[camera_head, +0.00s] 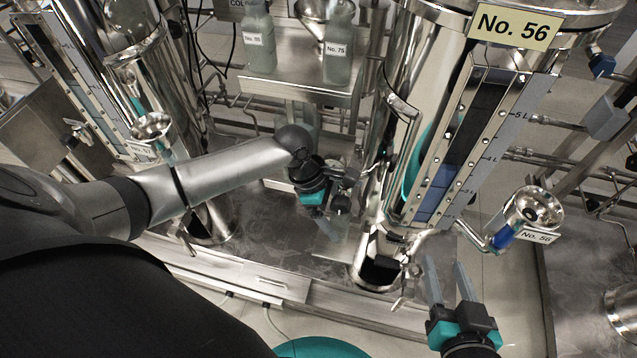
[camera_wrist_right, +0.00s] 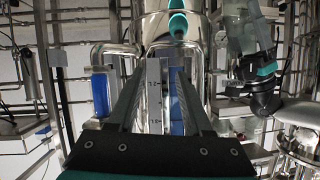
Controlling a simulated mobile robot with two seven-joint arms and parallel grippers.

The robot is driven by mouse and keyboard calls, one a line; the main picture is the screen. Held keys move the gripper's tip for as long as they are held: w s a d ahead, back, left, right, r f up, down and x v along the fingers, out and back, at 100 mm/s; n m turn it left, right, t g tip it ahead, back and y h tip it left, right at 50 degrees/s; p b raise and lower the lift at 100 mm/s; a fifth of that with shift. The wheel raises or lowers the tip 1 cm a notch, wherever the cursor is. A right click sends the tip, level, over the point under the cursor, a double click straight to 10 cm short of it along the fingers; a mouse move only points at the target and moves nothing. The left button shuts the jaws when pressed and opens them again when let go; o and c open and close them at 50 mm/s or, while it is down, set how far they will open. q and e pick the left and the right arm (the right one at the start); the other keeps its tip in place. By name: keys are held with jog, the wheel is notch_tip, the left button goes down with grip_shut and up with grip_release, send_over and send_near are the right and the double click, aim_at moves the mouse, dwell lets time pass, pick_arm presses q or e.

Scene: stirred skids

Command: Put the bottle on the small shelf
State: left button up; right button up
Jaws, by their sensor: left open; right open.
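Two pale green, labelled bottles stand upright on the small metal shelf (camera_head: 295,84) at the top middle of the head view: a left bottle (camera_head: 259,48) and a right bottle (camera_head: 338,62), whose label reads No. 75. I cannot tell which bottle the task means. My left gripper (camera_head: 352,182) is open, below the shelf and left of the No. 56 tank; its fingers are hard to make out. It also shows in the right wrist view (camera_wrist_right: 268,70). My right gripper (camera_head: 449,278) is open and empty, below the tank, fingers pointing up; its fingers also frame the right wrist view (camera_wrist_right: 157,85).
The steel No. 56 tank (camera_head: 408,105) with its level gauge (camera_head: 470,140) stands between the shelf and the right side. A small cup (camera_head: 527,212) on a bent pipe juts out right of it. Pipes run behind.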

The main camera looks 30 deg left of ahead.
pick_arm(q)
jog(key=shift+p+v, duration=0.45)
jog(key=shift+v, duration=0.35)
jog(key=shift+p+v, duration=0.55)
jog(key=shift+v, duration=0.4)
jog(key=p, duration=0.4)
send_near(334, 214)
jog(key=shift+w+f, duration=0.3)
jog(key=shift+f, duration=0.5)
pick_arm(e)
jog(key=s+d+f+g+h, duration=0.4)
jog(key=s+d+g, duration=0.1)
jog(key=d+g, duration=0.3)
jog(key=shift+s+d+m, duration=0.3)
jog(key=shift+s+d, duration=0.05)
jog(key=shift+d, duration=0.05)
